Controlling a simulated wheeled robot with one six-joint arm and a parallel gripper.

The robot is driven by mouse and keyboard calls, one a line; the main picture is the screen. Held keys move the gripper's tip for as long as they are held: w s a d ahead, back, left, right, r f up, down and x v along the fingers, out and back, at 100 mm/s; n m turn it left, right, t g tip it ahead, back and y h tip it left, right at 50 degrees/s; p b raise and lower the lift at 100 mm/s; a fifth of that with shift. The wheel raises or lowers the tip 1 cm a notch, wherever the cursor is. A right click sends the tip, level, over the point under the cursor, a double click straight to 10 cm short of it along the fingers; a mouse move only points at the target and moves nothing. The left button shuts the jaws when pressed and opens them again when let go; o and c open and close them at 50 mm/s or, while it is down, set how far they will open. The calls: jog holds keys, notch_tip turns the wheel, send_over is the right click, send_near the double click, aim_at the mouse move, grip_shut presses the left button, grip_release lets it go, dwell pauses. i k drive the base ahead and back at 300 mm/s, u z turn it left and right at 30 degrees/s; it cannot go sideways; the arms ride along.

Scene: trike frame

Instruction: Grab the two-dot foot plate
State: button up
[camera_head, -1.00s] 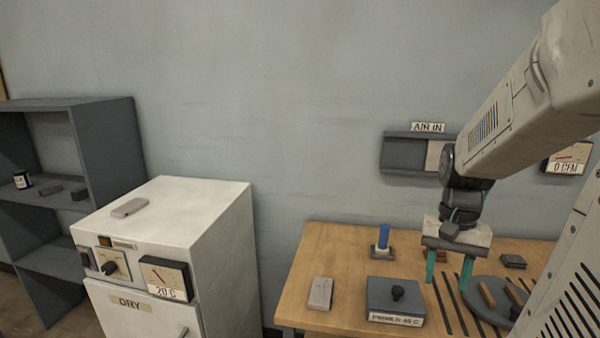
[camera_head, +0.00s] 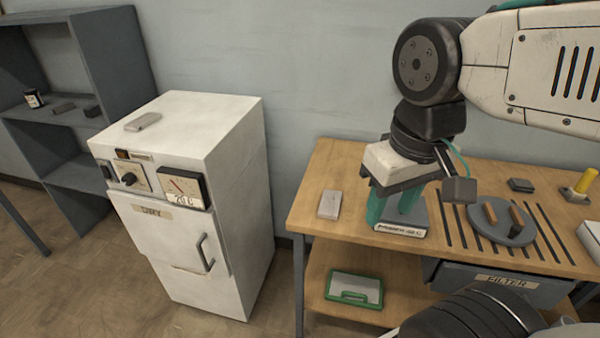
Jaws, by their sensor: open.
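No dots can be made out on any plate, so I cannot tell which one is the two-dot foot plate. A light grey flat plate (camera_head: 330,204) lies on the left part of the wooden bench. A similar grey plate (camera_head: 143,121) lies on top of the white dry cabinet. My gripper (camera_head: 392,212) is open, with teal fingers pointing down over the bench, to the right of the bench plate. It overlaps the dark labelled box (camera_head: 401,231) in the picture and hides part of it. I see nothing between the fingers.
The white cabinet (camera_head: 235,190) stands left of the wooden bench (camera_head: 300,215), with floor between. A round dark tray (camera_head: 484,232) with brown pieces lies on the slotted right part. A shelf (camera_head: 130,50) with small items stands far left. A green-edged case (camera_head: 354,289) sits below.

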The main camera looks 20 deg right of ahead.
aim_at(329, 204)
jog(key=u, duration=1.3)
jog(key=k, duration=1.05)
jog(key=z, duration=1.45)
jog(key=i, duration=0.5)
jog(key=u, duration=0.05)
